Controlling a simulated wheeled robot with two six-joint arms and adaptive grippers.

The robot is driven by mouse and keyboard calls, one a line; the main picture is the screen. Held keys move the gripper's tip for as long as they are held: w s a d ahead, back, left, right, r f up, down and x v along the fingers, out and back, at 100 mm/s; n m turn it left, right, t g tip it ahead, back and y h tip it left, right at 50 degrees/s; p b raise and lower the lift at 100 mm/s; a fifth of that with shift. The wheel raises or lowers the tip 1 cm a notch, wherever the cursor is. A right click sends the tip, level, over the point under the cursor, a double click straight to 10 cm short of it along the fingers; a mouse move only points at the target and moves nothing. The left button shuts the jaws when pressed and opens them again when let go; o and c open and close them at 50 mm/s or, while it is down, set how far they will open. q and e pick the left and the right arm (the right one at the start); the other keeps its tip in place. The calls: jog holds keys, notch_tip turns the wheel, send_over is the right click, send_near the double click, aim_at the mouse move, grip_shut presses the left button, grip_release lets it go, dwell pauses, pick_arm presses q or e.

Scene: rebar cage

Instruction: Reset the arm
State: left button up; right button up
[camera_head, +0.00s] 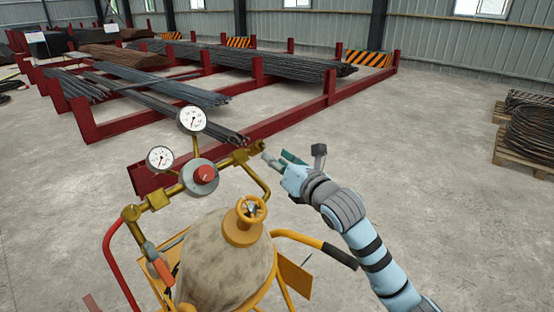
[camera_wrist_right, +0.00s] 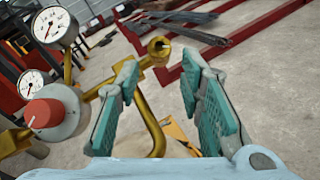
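My right gripper (camera_head: 278,160) reaches in from the lower right in the head view, beside the brass outlet of the gas regulator (camera_head: 203,176). In the right wrist view my right gripper (camera_wrist_right: 160,95) has its two teal-padded fingers spread apart, with nothing between the pads. The brass outlet end (camera_wrist_right: 158,46) shows just beyond the fingertips, apart from them. The regulator has two white gauges and a red knob (camera_wrist_right: 43,113). My left gripper does not show in the head view.
A gas cylinder (camera_head: 222,262) with a yellow handwheel (camera_head: 251,209) stands on a yellow cart with a black-gripped handle (camera_head: 315,246). Red racks (camera_head: 290,116) with steel bars lie behind. Coiled wire (camera_head: 533,130) sits on pallets at right. Concrete floor right of the cart is clear.

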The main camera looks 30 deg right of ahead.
jog(key=shift+w+a, duration=0.15)
jog(key=shift+w, duration=0.05)
